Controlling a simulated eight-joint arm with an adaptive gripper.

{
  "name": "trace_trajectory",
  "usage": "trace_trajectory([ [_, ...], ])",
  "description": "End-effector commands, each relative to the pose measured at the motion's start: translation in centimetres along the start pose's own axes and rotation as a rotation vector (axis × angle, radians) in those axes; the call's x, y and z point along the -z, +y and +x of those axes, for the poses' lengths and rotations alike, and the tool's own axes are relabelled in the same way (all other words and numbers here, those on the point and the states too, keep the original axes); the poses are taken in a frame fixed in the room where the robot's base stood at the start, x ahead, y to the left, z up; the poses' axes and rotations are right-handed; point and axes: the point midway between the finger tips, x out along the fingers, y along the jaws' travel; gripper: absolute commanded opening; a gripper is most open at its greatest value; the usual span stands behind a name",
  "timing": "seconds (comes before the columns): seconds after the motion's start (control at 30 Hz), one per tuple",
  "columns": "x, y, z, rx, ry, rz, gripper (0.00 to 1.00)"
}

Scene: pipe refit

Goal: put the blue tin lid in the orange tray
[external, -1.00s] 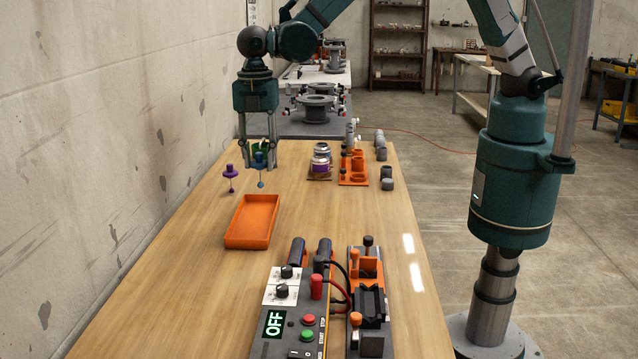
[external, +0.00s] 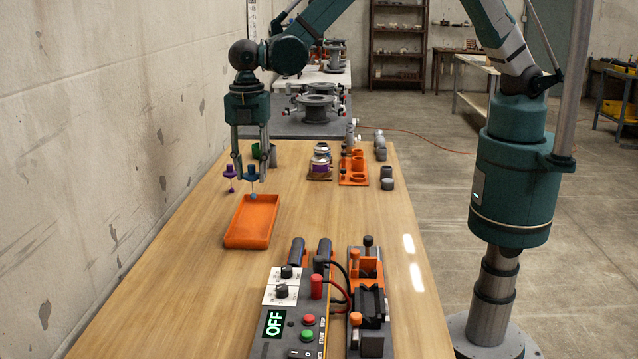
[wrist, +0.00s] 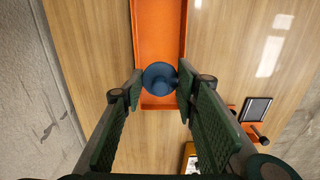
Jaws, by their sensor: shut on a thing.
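My gripper (external: 251,177) is shut on the blue tin lid (external: 251,170), which has a thin stem with a small blue tip hanging below it. The lid is held up in the air near the far end of the orange tray (external: 232,232). In the wrist view the round blue lid (wrist: 158,76) sits between the fingertips (wrist: 160,84), overlapping one end of the orange tray (wrist: 157,30). The tray is a shallow rectangle on the table, and its visible floor is empty. A similar purple lid (external: 229,171) stands just left of the gripper.
A green tin (external: 256,151) and a grey tin (external: 272,155) stand behind the gripper. Jars (external: 320,163) and an orange rack (external: 355,172) are to the right. A control box (external: 295,315) and an orange-black fixture (external: 368,300) occupy the near table. The wall is at left.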

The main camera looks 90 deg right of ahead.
Motion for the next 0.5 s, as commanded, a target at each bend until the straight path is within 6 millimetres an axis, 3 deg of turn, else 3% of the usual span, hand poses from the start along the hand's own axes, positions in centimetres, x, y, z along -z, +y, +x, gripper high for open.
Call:
trace_trajectory([
  [0.23, 0.0, 0.1, 3.1, 0.000, 0.000, 0.000, 0.22],
  [0.5, 0.0, 0.0, 3.6, 0.000, 0.000, 0.000, 0.22],
])
